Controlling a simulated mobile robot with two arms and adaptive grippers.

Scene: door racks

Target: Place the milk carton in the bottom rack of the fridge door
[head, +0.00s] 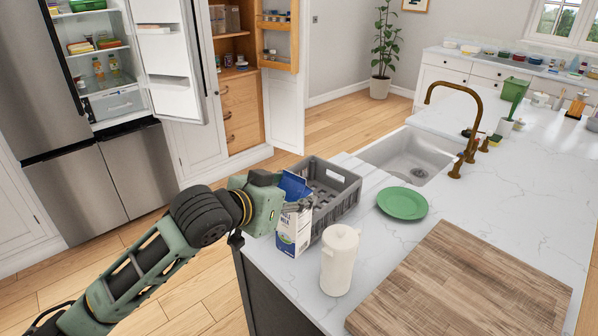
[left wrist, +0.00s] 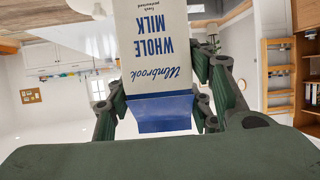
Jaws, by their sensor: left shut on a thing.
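The milk carton (head: 293,226) is white with a blue top and stands upright at the near left corner of the island counter, in front of the grey crate. My left gripper (head: 304,203) is shut on its upper part. In the left wrist view the carton (left wrist: 155,45) appears upside down between the fingers, with "Whole Milk" on its face. I cannot tell whether its base touches the counter. The fridge door (head: 173,60) stands open at the upper left, with white racks on its inner side; the bottom rack (head: 172,92) looks empty. My right gripper is not in view.
A grey crate (head: 345,193) stands directly behind the carton. A white lidded canister (head: 339,262), a green plate (head: 402,203) and a wooden board (head: 465,290) are on the counter. An open pantry cabinet (head: 238,110) is right of the fridge. Wooden floor lies between.

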